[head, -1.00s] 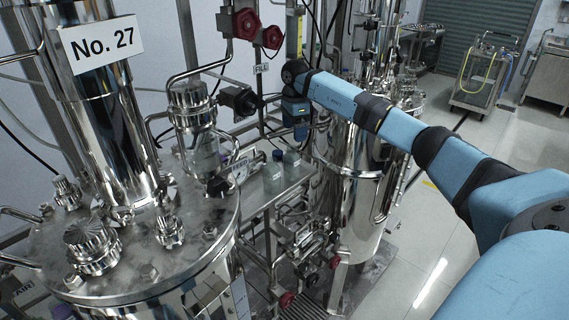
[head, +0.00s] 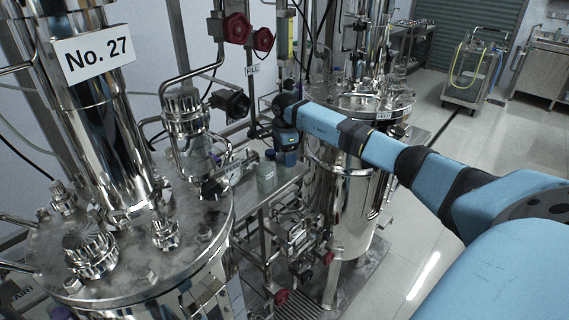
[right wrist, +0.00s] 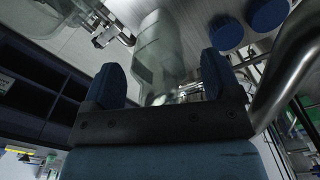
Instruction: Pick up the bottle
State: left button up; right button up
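A clear bottle (right wrist: 156,42) shows in the right wrist view, ahead of and partly between the two fingers of my right gripper (right wrist: 162,72). The fingers are spread, with visible gaps at the bottle's sides. In the head view my right gripper (head: 287,156) is over the small shelf between the tanks, and its fingertips are hard to make out. My left gripper is not in view.
Two round blue caps (right wrist: 226,32) are close to the right finger in the wrist view. A shiny steel tank (head: 340,200) stands right of the shelf. The No. 27 vessel (head: 185,268) fills the left. Pipes and red-handled valves (head: 237,27) surround the shelf.

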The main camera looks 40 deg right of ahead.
jog(key=c, duration=0.9)
jog(key=shift+c, duration=0.2)
jog(key=shift+r, duration=0.15)
jog(key=shift+r, duration=0.2)
notch_tip(320, 180, up, 3)
jog(key=shift+s+d+f+b, duration=0.1)
jog(key=shift+s+b, duration=0.05)
jog(key=shift+b, duration=0.35)
jog(key=s+d+b, duration=0.1)
jog(key=s+b, duration=0.1)
jog(key=s, duration=1.5)
jog(key=shift+s+d, duration=0.2)
jog(key=shift+s, duration=0.15)
